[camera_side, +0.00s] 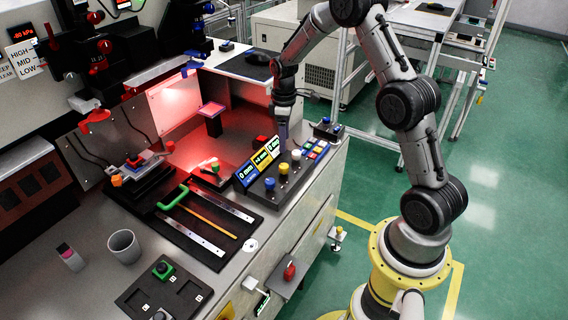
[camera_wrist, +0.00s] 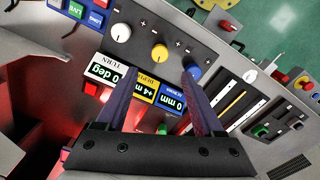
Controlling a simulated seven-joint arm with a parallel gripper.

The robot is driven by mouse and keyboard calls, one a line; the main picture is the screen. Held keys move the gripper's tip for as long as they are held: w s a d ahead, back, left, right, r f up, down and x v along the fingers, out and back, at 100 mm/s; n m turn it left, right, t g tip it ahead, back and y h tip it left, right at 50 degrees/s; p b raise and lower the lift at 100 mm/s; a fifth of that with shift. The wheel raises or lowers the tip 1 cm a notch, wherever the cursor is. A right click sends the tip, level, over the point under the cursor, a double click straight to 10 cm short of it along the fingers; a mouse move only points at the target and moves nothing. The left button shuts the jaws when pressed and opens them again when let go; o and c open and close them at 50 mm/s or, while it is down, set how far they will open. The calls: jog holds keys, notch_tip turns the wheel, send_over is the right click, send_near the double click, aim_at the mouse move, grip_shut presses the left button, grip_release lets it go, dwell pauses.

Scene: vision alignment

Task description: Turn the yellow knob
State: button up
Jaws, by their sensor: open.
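The yellow knob (camera_side: 284,168) stands on the sloped control panel, between the blue knob (camera_side: 269,183) and the white knob (camera_side: 296,155). In the wrist view the yellow knob (camera_wrist: 159,52) lies just beyond the fingertips, near the middle between them. There the white knob (camera_wrist: 120,32) is to its left and the blue knob (camera_wrist: 193,71) to its right, close to the right finger. My gripper (camera_wrist: 160,74) is open and empty, fingers pointing toward the knob row. In the side view my gripper (camera_side: 283,145) hangs above the panel, behind the yellow knob and apart from it.
Displays behind the knobs read 0 deg (camera_wrist: 104,72), +4 mm (camera_wrist: 146,86) and 0 mm (camera_wrist: 171,99). Colored buttons (camera_side: 318,149) sit beside the white knob. A black tray (camera_side: 205,260) with metal strips and a green handle lies left of the panel.

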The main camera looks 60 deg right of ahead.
aim_at(284, 165)
notch_tip(284, 165, down, 10)
jog(key=shift+f, duration=0.1)
dwell(0.4)
grip_shut()
